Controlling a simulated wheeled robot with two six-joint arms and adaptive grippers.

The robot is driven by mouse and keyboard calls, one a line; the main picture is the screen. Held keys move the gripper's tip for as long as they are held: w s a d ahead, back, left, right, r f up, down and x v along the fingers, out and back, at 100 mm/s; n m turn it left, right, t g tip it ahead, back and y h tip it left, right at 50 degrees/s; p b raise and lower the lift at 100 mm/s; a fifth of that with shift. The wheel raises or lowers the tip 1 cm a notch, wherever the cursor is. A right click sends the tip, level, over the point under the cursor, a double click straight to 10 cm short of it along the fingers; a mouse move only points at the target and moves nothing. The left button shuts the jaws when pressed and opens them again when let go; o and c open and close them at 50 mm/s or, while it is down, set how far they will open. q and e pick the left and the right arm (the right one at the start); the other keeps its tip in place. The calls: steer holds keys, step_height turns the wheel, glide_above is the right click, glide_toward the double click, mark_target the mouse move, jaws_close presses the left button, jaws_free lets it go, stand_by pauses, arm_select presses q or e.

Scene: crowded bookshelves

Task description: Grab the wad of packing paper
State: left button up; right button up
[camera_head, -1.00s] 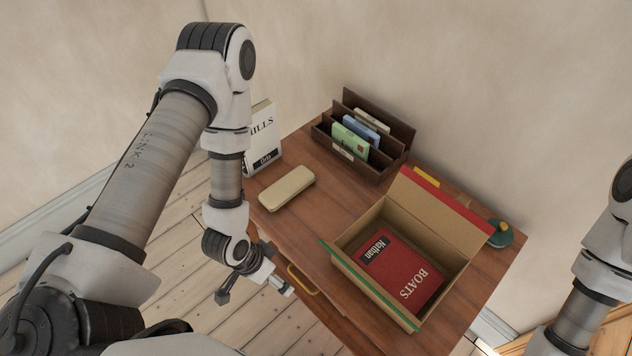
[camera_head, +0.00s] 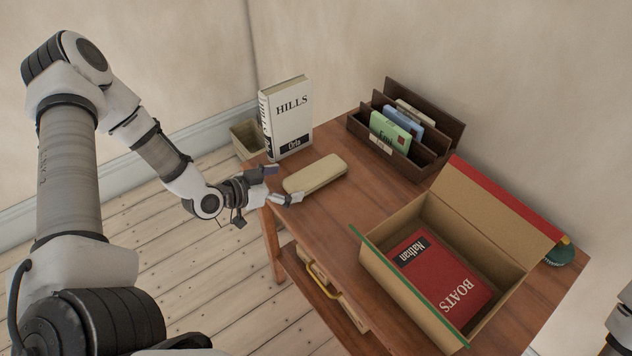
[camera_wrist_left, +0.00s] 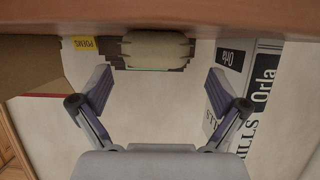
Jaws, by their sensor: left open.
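I cannot make out a wad of packing paper in either view. My left gripper (camera_head: 281,183) is open and empty at the left edge of the wooden desk, beside the near end of a beige case (camera_head: 315,175) that lies on the desk top. In the left wrist view, which looks upside down, the open fingers (camera_wrist_left: 158,82) stand apart, with the beige case (camera_wrist_left: 158,49) ahead between them and not touched. My right gripper is out of view.
A white HILLS book (camera_head: 288,118) stands upright beyond the gripper. An open box (camera_head: 400,292) holds a red BOATS book (camera_head: 440,278). A letter rack (camera_head: 424,140) stands at the back. A bin (camera_head: 246,138) stands behind the desk (camera_head: 335,220). A yellow handle (camera_head: 322,283) shows below.

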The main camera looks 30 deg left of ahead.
mark_target(305, 180)
arm_select(q)
steer(key=x, duration=0.2)
steer(key=b+x, duration=0.1)
steer(key=x, duration=0.3)
steer(key=shift+s+d+f, duration=0.1)
steer(key=shift+s+d, duration=0.15)
steer(key=shift+d, duration=0.05)
steer(key=shift+s, duration=0.1)
steer(key=shift+c, duration=0.4)
steer(key=c, duration=0.8)
